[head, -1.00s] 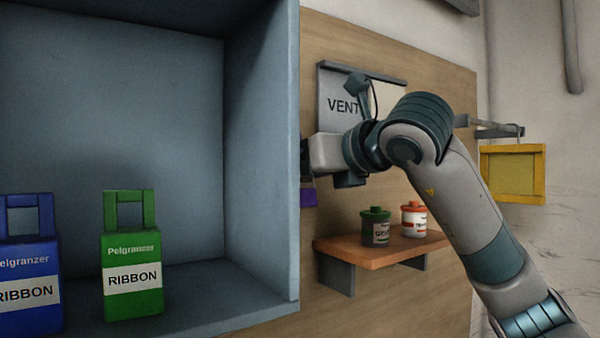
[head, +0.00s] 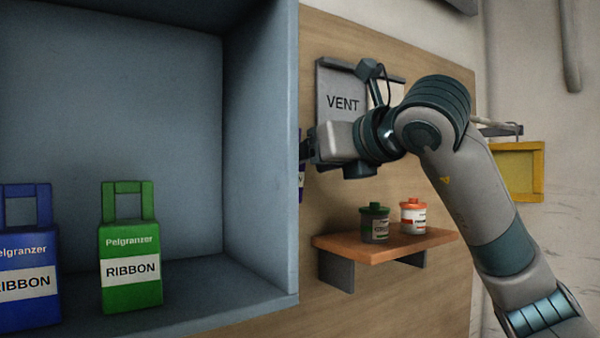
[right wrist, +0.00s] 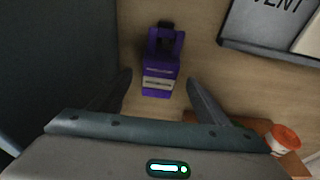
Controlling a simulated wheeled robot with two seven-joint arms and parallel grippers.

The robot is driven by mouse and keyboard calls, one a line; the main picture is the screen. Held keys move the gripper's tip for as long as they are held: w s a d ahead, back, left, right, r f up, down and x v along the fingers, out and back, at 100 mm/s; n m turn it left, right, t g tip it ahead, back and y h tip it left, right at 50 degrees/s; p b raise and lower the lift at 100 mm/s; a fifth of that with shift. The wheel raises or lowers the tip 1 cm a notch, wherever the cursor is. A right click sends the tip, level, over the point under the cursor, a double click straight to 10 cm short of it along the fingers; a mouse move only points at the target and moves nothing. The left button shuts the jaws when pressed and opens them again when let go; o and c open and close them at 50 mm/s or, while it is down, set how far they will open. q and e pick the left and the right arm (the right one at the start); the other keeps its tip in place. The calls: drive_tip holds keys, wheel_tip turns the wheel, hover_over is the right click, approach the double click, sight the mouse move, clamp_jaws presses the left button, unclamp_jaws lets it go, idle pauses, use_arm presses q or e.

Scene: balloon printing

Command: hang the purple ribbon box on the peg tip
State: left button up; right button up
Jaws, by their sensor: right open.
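The purple ribbon box (right wrist: 160,75) with a pale label shows in the right wrist view against the wooden panel, its handle at the top. A dark piece shows at the top of the handle; I cannot tell clearly whether it is the peg tip. My right gripper (right wrist: 159,80) is open, its two fingers apart on either side of the box with visible gaps. In the head view only a sliver of the purple box (head: 301,180) shows past the cabinet edge, and my right gripper (head: 307,150) is partly hidden there. My left gripper is not in view.
A blue-grey cabinet (head: 262,150) holds a green ribbon box (head: 130,245) and a blue one (head: 28,255). A wooden shelf (head: 345,253) with a green-lidded jar (head: 374,222) and an orange-lidded jar (head: 413,216) is below my arm. A VENT sign (head: 341,103) and yellow frame (head: 518,172) are nearby.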

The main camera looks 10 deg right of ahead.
drive_tip(key=b+v, duration=0.6)
drive_tip(key=v, duration=0.9)
drive_tip(key=shift+s, duration=0.1)
